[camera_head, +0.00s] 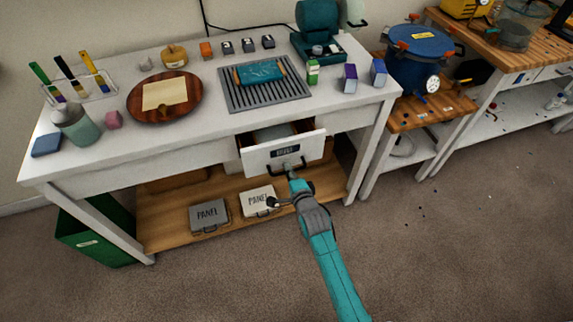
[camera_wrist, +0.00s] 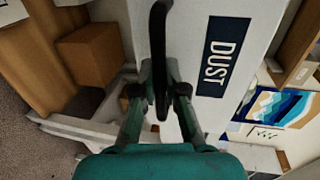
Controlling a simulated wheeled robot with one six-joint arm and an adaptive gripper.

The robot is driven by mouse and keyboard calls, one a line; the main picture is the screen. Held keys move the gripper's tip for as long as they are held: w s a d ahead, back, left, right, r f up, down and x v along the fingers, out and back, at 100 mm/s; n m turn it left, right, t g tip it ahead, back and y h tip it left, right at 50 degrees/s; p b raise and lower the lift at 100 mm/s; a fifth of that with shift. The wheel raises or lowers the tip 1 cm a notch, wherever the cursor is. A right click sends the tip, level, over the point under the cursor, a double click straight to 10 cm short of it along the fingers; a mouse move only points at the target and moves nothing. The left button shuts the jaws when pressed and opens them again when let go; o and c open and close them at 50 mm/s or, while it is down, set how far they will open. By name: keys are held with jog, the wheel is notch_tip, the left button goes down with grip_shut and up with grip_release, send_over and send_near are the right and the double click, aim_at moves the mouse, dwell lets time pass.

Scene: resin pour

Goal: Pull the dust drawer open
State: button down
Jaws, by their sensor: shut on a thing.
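The dust drawer (camera_head: 262,158) is a white drawer under the white table, with a dark label; in the wrist view its front (camera_wrist: 187,45) reads "DUST". It stands partly open, and its inside shows behind the front edge. Its dark bar handle (camera_wrist: 158,60) crosses between my fingers. My gripper (camera_wrist: 160,92) is shut on the handle; in the head view my gripper (camera_head: 291,172) is at the drawer front, partly hidden by my teal arm. In the wrist view something with blue, white and tan colours (camera_wrist: 280,108) shows at the right, beside the drawer front.
The white table (camera_head: 200,122) carries a round wooden board (camera_head: 135,104), a grey ribbed tray (camera_head: 238,98), brushes and small boxes. Two panel cases (camera_head: 209,216) sit on the wooden lower shelf (camera_head: 165,228). A green bin (camera_head: 82,238) stands at left.

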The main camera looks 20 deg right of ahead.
jog(key=f+v, duration=0.2)
jog(key=v, duration=1)
jog(key=shift+s+f, duration=0.3)
jog(key=shift+s, duration=0.2)
jog(key=c, duration=1.2)
grip_release()
jog(key=v, duration=1.2)
